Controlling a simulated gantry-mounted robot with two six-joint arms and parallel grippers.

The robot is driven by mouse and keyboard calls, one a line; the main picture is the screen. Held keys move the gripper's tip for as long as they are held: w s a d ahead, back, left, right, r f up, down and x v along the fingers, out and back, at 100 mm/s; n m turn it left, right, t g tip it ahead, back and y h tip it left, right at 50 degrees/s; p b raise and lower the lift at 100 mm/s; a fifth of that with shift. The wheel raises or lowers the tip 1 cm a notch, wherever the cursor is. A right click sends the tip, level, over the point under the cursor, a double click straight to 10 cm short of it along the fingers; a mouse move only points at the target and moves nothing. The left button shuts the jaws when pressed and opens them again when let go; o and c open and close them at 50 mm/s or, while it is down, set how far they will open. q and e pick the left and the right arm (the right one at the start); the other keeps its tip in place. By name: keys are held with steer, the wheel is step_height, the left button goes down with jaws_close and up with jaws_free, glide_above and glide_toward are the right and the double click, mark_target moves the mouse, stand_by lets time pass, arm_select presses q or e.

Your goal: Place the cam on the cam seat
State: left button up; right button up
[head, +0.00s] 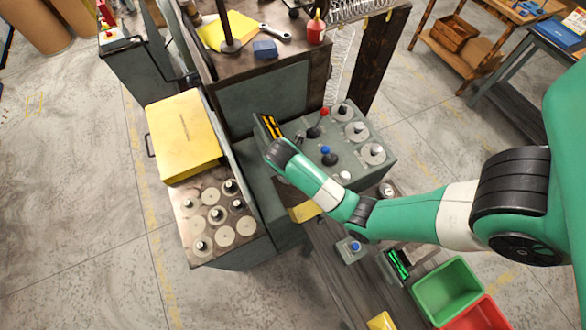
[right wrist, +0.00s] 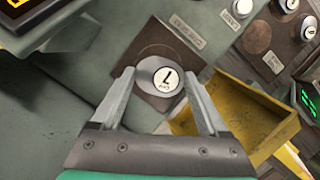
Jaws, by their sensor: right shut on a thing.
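The cam (right wrist: 168,78) is a grey disc with a white face bearing a black mark like a 7. In the right wrist view it sits between the two fingertips of my right gripper (right wrist: 161,80), which is shut on it. Behind it is the cam seat, a brown square plate (right wrist: 150,42) with a round outline, beside a small label plate. The cam overlaps the lower part of this plate; I cannot tell whether they touch. In the head view my right arm comes in from the right over the grey machine, and its wrist hides the cam. My left gripper is not in view.
A rack (head: 181,204) with several round pieces stands left of the machine, below a yellow box (head: 183,135). Knobs and dials (head: 357,132) cover the panel to the right. A yellow tray (right wrist: 235,118) lies close by the right finger. Green (head: 447,290) and red bins stand lower right.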

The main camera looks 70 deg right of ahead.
step_height(320, 180, down, 2)
steer(key=shift+f, duration=1.85)
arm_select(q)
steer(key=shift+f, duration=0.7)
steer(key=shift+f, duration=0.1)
arm_select(e)
steer(key=shift+f, duration=0.1)
